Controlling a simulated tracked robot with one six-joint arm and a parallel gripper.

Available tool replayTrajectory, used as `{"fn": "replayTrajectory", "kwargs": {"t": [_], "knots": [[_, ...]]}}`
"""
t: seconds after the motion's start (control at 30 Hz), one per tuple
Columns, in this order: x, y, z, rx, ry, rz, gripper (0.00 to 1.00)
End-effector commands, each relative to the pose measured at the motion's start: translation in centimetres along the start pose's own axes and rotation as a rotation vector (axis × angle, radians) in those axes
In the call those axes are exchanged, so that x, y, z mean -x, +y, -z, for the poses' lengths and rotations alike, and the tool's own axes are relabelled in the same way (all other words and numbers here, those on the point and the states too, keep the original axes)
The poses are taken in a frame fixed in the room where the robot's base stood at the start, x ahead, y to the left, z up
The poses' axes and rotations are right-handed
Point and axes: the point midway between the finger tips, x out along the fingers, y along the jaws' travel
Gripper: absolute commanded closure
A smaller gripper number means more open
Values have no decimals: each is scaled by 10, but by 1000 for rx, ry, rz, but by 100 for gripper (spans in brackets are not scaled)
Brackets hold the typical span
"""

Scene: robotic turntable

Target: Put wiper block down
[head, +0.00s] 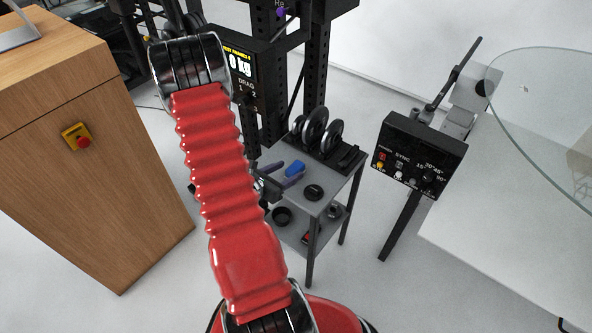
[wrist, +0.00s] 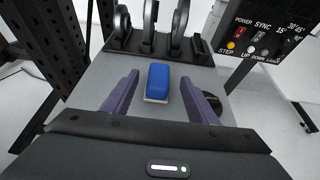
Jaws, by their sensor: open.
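The wiper block (wrist: 158,82) is blue with a pale underside and lies on the grey top shelf of a small cart (wrist: 205,78). In the wrist view my gripper (wrist: 158,86) is open, with one purple finger on each side of the block and visible gaps between. In the head view the block (head: 295,168) shows as a small blue shape on the cart top, next to the purple fingers of my gripper (head: 282,177). My red ribbed arm covers part of the head view.
Black discs (head: 315,127) stand in a rack at the back of the cart top. A black puck (head: 313,192) lies near its front. A control box (head: 419,155) stands to the right, a wooden cabinet (head: 90,170) to the left. A black frame rises behind the cart.

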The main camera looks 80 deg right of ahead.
Motion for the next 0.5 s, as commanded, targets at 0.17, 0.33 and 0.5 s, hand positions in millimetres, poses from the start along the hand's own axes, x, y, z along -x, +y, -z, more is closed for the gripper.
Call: {"fn": "replayTrajectory", "kwargs": {"t": [0.17,0.33,0.5], "knots": [[0,0,0,0,0,0,47],[-2,0,0,0,0,1,47],[-17,-1,1,-1,0,3,47]]}}
